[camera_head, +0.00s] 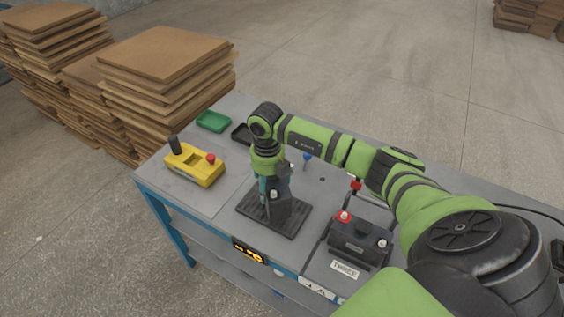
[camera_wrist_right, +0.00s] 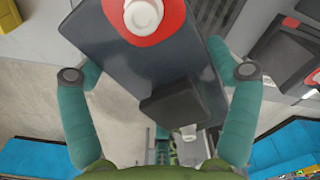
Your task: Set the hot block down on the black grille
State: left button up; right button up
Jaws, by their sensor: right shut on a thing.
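The hot block, a dark grey battery-like block (camera_head: 281,208), is in my right gripper (camera_head: 269,187) over the black grille (camera_head: 289,228). In the right wrist view the block (camera_wrist_right: 150,68) fills the space between the two teal fingers of my right gripper (camera_wrist_right: 158,75). A red-ringed white post shows on the block at the top of that view. The grille is a flat, dark slatted plate near the table's front edge. The block looks tilted. I cannot tell if its underside touches the grille. My left gripper is not in view.
A second dark battery (camera_head: 358,243) with a red terminal sits to the right of the grille. A yellow box (camera_head: 193,165) with a red button stands on the left. A green tray (camera_head: 213,121) and a black tray (camera_head: 241,134) lie behind on the grey table (camera_head: 163,187).

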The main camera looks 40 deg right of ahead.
jog(key=shift+w+a+f, duration=0.1)
jog(key=shift+w+a, duration=0.05)
jog(key=shift+w, duration=0.05)
notch_tip(320, 180, down, 4)
jog(key=b, duration=0.3)
jog(key=shift+r, duration=0.25)
jog(key=o, duration=1.4)
jog(key=shift+s+f, duration=0.15)
jog(key=shift+f, duration=0.1)
jog(key=shift+o, duration=0.2)
jog(key=shift+s, duration=0.1)
